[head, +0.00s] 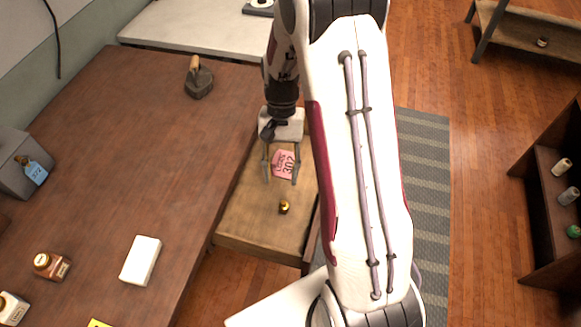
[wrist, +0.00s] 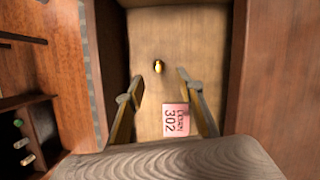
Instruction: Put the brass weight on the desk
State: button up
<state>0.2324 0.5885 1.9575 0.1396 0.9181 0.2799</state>
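The brass weight (head: 284,207) is a small, dark gold piece on the light wooden floor of an open drawer (head: 245,215) beside the desk. It also shows in the wrist view (wrist: 158,66), just beyond the fingertips and roughly centred between them. My gripper (head: 281,181) is open and empty above the drawer, with its fingers pointing down. In the wrist view its two fingers (wrist: 160,76) stand wide apart. The brown desk (head: 130,130) fills the left of the head view.
A pink tag marked 302 (head: 284,164) lies in the drawer near my fingers. The desk holds a dark, wooden-handled object (head: 198,79), a white block (head: 141,260), a brown jar (head: 51,265) and a blue tag (head: 35,172). The desk's middle is clear.

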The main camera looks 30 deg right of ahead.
jog(key=s+a+r+n+t+h, duration=0.1)
jog(key=s+a+r+n+t, duration=0.15)
jog(key=r, duration=0.45)
jog(key=s+a+r+n+t, duration=0.1)
jog(key=s+r, duration=0.2)
jog(key=r, duration=0.4)
jog(key=s+a+r+n+t+h, duration=0.1)
jog(key=s+r+t, duration=0.15)
jog(key=r, duration=0.55)
jog(key=s+a+r+n+t, duration=0.1)
jog(key=s+r, duration=0.3)
jog(key=s, duration=0.4)
jog(key=shift+a+n+t, duration=0.3)
jog(key=shift+n+t, duration=0.45)
jog(key=shift+t, duration=0.15)
jog(key=shift+s, duration=0.1)
jog(key=shift+o, duration=0.5)
jog(key=shift+f, duration=0.15)
